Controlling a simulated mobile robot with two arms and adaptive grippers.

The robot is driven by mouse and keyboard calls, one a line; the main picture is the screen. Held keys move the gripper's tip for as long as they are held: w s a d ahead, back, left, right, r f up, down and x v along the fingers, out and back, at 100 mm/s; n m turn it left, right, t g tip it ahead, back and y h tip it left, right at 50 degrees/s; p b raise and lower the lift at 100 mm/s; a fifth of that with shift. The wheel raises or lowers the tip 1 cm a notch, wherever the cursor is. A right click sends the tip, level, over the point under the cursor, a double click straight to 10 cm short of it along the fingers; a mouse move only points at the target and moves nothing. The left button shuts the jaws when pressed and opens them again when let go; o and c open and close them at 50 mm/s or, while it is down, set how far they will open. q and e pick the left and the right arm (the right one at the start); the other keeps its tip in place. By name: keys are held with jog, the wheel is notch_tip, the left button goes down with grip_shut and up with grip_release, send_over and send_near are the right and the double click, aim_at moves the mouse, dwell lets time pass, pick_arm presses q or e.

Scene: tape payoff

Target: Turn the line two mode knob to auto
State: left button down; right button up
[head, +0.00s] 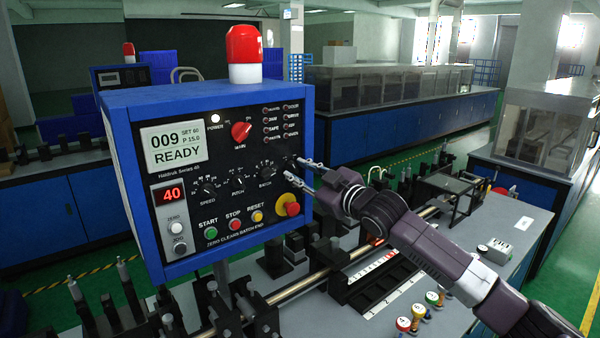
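A blue control box (120,150) with a black face stands at the centre left. Its face carries a red MAIN knob (241,131) and several black knobs, including one marked SPEED (208,189) and one marked PITCH (238,183). Another black knob (266,172) is further right. I cannot read which knob is the line two mode knob. My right gripper (293,169) is at the right edge of the face, fingers apart and pointing left at it. A small dark knob seems to be beside its upper fingertip; contact cannot be told. My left gripper is not in view.
A red beacon (244,46) tops the box. A red emergency button (292,209) is just below my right fingers. A second blue panel (122,77) stands further back. A metal rod and fixtures cross the bench (490,232) below; small coloured-top pieces (403,324) stand at its front.

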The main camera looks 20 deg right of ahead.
jog(key=v, duration=1.2)
dwell(0.3)
